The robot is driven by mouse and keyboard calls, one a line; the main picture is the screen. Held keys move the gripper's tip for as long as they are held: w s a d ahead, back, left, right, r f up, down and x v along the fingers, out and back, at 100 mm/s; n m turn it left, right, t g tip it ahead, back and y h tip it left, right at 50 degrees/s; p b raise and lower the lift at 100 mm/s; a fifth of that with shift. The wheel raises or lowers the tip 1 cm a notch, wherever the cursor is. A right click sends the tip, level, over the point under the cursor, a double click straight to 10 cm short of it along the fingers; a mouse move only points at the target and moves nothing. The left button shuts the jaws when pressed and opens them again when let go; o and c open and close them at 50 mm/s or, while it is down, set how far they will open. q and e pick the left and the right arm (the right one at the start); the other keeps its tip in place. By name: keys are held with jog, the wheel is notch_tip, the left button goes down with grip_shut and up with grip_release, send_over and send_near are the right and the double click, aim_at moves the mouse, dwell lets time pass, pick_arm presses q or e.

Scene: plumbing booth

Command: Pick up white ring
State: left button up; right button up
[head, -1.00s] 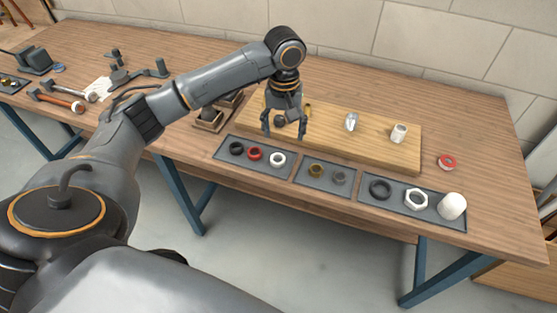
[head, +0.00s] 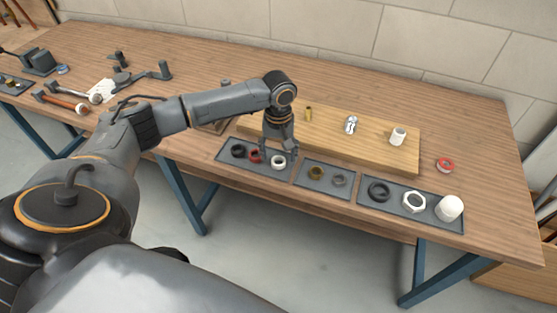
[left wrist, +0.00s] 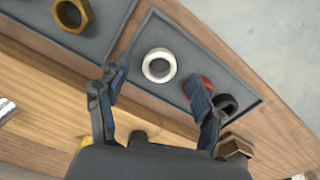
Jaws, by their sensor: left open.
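The white ring (head: 278,162) lies flat on the left grey tray (head: 222,152), right of a red ring (head: 254,156) and a black ring (head: 238,150). In the left wrist view the white ring (left wrist: 159,65) shows ahead of the fingertips, roughly between them and nearer the tray's middle. My left gripper (head: 280,150) is open and empty, pointing down just above the tray by the white ring. In the left wrist view, the left gripper (left wrist: 158,78) has its fingers spread, the right finger partly covering the red ring (left wrist: 197,88). My right gripper is not in view.
A middle tray (head: 326,190) holds a brass nut (head: 316,173) and a grey ring. A right tray (head: 385,205) holds a black ring, a white nut and a white cap. A wooden board (head: 370,150) with fittings lies behind. A red-and-white tape roll (head: 445,165) sits right.

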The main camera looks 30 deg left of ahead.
pick_arm(q)
jog(key=shift+f, duration=1.1)
jog(key=c, duration=0.9)
jog(key=shift+c, duration=0.2)
pick_arm(e)
jog(key=shift+a+r, duration=0.15)
jog(key=shift+a, duration=0.1)
jog(key=shift+d, duration=0.1)
